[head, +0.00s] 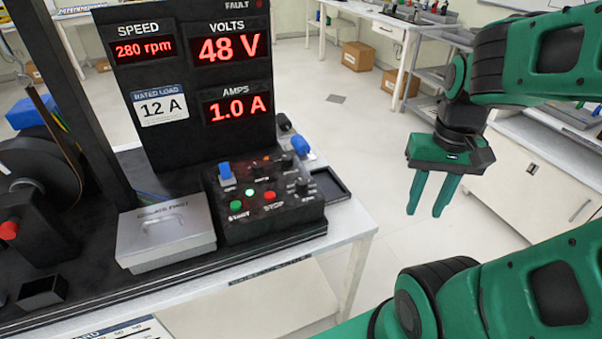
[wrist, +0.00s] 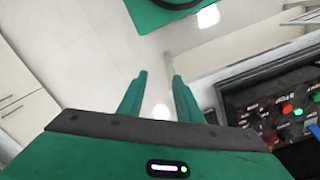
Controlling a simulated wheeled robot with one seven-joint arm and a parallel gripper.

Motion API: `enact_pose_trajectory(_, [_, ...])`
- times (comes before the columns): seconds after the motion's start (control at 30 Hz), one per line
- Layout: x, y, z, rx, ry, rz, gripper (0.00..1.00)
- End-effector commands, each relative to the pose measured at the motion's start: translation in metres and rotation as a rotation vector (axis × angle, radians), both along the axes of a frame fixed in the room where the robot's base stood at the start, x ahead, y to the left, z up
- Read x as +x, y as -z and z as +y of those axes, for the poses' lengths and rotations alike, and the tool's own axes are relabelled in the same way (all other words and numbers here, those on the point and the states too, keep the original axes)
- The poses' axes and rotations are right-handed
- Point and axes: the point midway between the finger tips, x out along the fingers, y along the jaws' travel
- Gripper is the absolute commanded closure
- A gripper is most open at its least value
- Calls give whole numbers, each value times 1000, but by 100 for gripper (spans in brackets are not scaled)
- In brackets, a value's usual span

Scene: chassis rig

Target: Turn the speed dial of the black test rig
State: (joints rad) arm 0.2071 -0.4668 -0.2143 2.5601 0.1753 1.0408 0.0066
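The black test rig has a tall panel (head: 183,83) showing speed 280 rpm, 48 V and 1.0 A in red digits. Its sloped control box (head: 232,224) carries a green start button (head: 236,205), a red stop button (head: 270,196), a blue switch and small black knobs, one at the right (head: 303,187) and one farther back (head: 287,161). I cannot read which knob is the speed dial. My gripper (head: 425,212) is open and empty, pointing down over the floor right of the box and apart from it. In the wrist view the control box (wrist: 270,101) is at the right, partly cut off.
A grey lidded box (head: 165,232) stands left of the control box. A shallow black tray (head: 330,186) and a blue-topped item (head: 301,146) lie at the box's right and back. A white cabinet (head: 530,165) stands at right. Floor between bench and cabinet is free.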

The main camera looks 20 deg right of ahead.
Motion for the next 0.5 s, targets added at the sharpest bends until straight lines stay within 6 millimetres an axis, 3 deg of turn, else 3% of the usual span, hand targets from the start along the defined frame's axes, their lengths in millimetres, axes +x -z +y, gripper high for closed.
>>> enact_pose_trajectory(0.1, [-8, -6, 1, 0, 8, -14, 56])
enact_pose_trajectory(0.17, [-3, -9, 2, 2, 29, -17, 56])
enact_pose_trajectory(0.27, [20, -15, 17, 12, 93, -16, 56])
enact_pose_trajectory(0.5, [104, -32, 50, 87, 353, 1, 56])
